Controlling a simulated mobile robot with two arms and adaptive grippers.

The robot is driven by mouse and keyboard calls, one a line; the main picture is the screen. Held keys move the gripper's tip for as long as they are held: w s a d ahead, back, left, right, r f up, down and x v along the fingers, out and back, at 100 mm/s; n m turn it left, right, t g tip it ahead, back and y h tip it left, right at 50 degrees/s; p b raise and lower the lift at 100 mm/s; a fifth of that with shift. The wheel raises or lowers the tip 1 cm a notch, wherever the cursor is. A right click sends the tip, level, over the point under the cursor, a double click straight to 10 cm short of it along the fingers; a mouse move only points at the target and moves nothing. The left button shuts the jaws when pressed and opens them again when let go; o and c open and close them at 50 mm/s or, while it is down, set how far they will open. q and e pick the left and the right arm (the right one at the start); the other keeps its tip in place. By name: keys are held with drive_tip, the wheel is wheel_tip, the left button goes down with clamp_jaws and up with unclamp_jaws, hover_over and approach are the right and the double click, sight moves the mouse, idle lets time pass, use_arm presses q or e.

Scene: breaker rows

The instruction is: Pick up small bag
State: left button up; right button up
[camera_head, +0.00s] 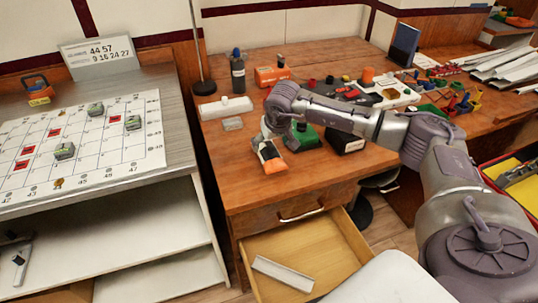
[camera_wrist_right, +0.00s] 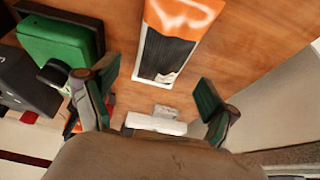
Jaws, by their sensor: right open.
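A small pale, see-through bag (camera_head: 232,123) lies on the wooden desk, just in front of a white bar-shaped object (camera_head: 225,107). In the right wrist view the small greyish bag (camera_wrist_right: 166,111) shows between the finger lines, next to the white object (camera_wrist_right: 155,124). My right gripper (camera_head: 268,130) is over the desk, to the right of the bag in the head view. Its fingers (camera_wrist_right: 157,88) are apart with nothing held. Its palm edge partly hides the white object in the wrist view. My left gripper is in neither view.
An orange-and-black object (camera_head: 271,159) lies by the front edge, below my right gripper. A green box (camera_head: 305,140) and black box (camera_head: 345,140) stand to its right. A dark bottle (camera_head: 237,73) stands behind the bag. An open drawer (camera_head: 330,250) juts out below.

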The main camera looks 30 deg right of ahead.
sight(269, 151)
drive_tip(key=x, duration=0.4)
drive_tip(key=shift+s+a+f, duration=0.15)
drive_tip(key=shift+f, duration=0.35)
drive_tip(key=shift+r, duration=0.1)
drive_tip(key=c, duration=1.3)
